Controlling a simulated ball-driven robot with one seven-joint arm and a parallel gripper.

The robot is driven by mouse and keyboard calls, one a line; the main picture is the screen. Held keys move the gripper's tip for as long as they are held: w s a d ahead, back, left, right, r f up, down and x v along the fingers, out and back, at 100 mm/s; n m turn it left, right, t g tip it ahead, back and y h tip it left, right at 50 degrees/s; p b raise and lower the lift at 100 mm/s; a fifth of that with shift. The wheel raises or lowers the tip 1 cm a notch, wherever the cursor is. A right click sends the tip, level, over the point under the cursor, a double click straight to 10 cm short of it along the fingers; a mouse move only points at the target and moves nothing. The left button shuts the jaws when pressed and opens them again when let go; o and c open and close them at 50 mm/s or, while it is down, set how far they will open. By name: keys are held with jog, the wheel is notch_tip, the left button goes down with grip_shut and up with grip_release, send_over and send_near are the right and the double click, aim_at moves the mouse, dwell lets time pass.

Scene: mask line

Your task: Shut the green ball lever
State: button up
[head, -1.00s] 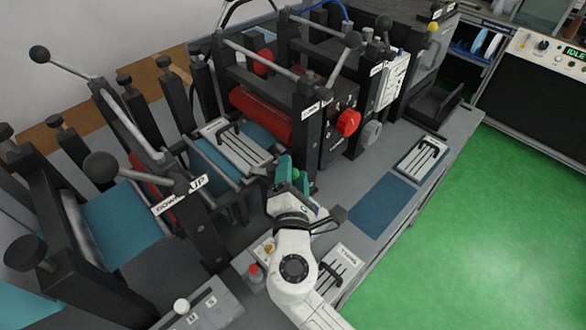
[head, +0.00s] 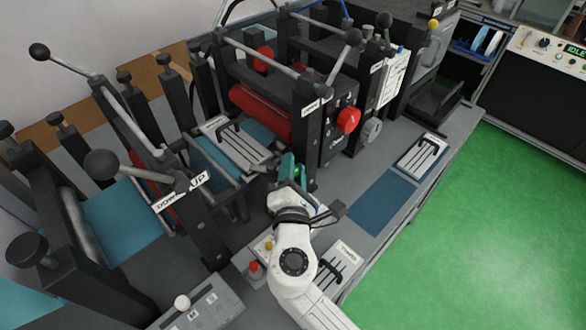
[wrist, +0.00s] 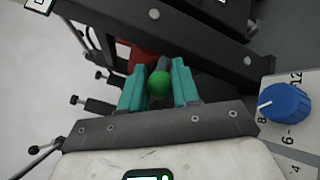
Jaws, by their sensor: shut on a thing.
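The green ball (wrist: 159,84) of the lever sits between the two teal fingers of my gripper (wrist: 158,85) in the wrist view, with a dark shaft behind it. My gripper is shut on the ball. In the head view my gripper (head: 291,170) is at the right side of the roller machine, below its red roller, and it mostly hides the ball. The lever's pivot is hidden.
A dark frame bar crosses just beyond my fingers in the wrist view, with a blue dial (wrist: 285,103) at right.

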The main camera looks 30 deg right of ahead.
jog(key=shift+f+h, duration=0.15)
jog(key=shift+h, duration=0.15)
jog(key=m+g+h, duration=0.1)
jog(key=m+g+h+b, duration=0.1)
jog(key=a+m+h, duration=0.1)
jog(key=shift+s+g+b, duration=0.3)
jog(key=shift+s+g, duration=0.1)
grip_shut()
jog(key=shift+s+a+m+g+h+b, duration=0.1)
jog(key=shift+a+m+g+h+b, duration=0.1)
jog(key=shift+m+g+h, duration=0.5)
jog(key=shift+s+a+m+g+h+b, duration=0.2)
jog(key=shift+m+g+h, duration=0.3)
jog(key=shift+g+h, duration=0.2)
jog(key=shift+s+a+m+g+h+b, duration=0.1)
jog(key=shift+a+m+g+h+b, duration=0.1)
jog(key=shift+m+g+h, duration=0.5)
jog(key=shift+f+g, duration=0.1)
jog(key=shift+g, duration=0.2)
jog(key=o, duration=1)
grip_release()
jog(key=shift+r, duration=0.25)
